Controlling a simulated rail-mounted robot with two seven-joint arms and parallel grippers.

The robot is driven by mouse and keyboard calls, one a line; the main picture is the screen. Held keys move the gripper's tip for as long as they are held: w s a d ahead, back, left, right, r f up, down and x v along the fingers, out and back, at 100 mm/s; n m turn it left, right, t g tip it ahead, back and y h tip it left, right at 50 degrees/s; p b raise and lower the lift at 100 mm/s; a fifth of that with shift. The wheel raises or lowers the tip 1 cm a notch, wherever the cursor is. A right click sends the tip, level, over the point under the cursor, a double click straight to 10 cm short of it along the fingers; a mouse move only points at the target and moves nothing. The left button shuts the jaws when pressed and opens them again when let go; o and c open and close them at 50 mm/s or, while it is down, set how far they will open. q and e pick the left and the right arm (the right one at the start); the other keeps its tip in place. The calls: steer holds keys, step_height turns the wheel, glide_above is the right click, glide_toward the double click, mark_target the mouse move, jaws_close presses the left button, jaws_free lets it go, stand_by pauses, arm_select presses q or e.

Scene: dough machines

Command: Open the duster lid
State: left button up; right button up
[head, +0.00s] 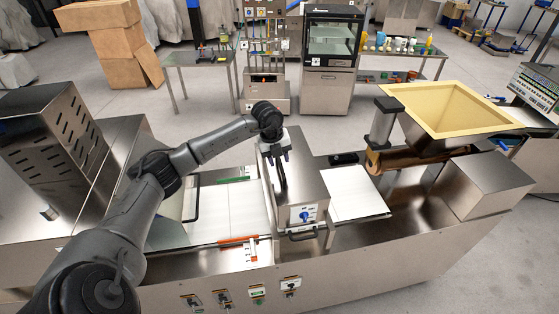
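The duster appears to be the steel box (302,186) standing across the white conveyor in the middle of the head view, with a blue knob (305,215) on its front panel. Its top face looks closed. A dark handle (301,234) shows low on its front. My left gripper (281,184) points down over the left part of the box, by a dark bar-like shape. I cannot tell whether its fingers touch or grip anything. The arm covers part of the box's far left side. My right gripper is out of view.
White conveyor belt (236,213) lies left of the box, with an orange guide (238,240) at its front edge. Another white belt part (352,194) lies to the right. A yellow-lined hopper (450,105) stands at the right. A slotted steel housing (50,135) stands at the left.

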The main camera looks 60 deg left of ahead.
arm_select(q)
steer(key=shift+w+f, duration=0.2)
steer(key=shift+f, duration=0.8)
jaws_close()
